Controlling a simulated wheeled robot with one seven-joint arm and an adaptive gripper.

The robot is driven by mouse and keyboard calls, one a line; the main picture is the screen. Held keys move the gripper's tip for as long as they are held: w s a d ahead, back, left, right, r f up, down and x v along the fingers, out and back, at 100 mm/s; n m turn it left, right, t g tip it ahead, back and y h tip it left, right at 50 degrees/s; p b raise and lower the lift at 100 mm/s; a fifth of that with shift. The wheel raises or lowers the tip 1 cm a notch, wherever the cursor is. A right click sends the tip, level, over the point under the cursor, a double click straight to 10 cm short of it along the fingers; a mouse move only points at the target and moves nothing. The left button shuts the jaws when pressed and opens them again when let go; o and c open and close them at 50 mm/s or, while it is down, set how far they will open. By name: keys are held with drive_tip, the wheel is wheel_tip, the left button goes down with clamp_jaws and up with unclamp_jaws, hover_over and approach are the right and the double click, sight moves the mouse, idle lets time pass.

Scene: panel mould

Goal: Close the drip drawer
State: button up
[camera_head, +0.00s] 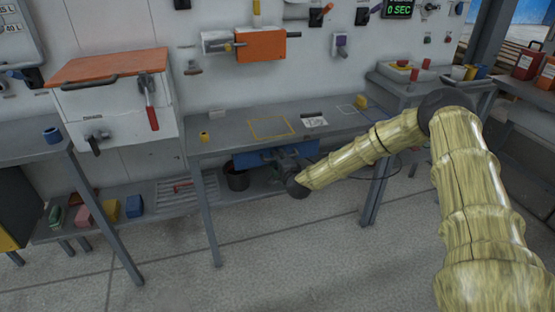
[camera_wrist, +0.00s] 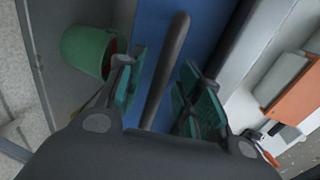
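The blue drip drawer (camera_head: 247,160) is under the middle workbench (camera_head: 228,140), below its top. Its blue front also fills the middle of the wrist view (camera_wrist: 152,40). A dark bar handle (camera_wrist: 170,65) runs across that front. My gripper (camera_head: 284,158) is at the drawer front, partly hiding it. In the wrist view my gripper (camera_wrist: 163,88) has its two teal-padded fingers spread apart, one on each side of the handle, with gaps visible. How far the drawer stands out from the bench is hard to tell.
A bucket (camera_head: 237,180) stands on the low shelf below the drawer, and a green bucket (camera_wrist: 86,50) shows beside my gripper in the wrist view. Bench legs (camera_head: 206,215) stand left and right. The floor in front (camera_head: 290,250) is clear.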

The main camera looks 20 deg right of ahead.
drive_tip(key=v, duration=1.1)
drive_tip(key=shift+d, duration=0.1)
drive_tip(key=s+a+f+n+g+y, duration=0.3)
drive_tip(key=s+a+f+n+g, duration=0.4)
drive_tip(key=s+a+f, duration=0.9)
drive_tip(key=s+f+n+g, duration=0.3)
drive_tip(key=s+f+n, duration=0.25)
drive_tip(key=s, duration=0.85)
drive_tip(key=s+d+f+n+g+h, duration=0.1)
drive_tip(key=s+d+n+g, duration=0.2)
drive_tip(key=s, duration=0.9)
drive_tip(key=s+d+f+n+g+h, duration=0.1)
drive_tip(key=s+d+n+g, duration=0.2)
drive_tip(key=s, duration=0.8)
wheel_tip(320, 180, up, 12)
drive_tip(key=p, duration=1.2)
drive_tip(key=shift+a, duration=0.2)
drive_tip(key=shift+f, duration=0.15)
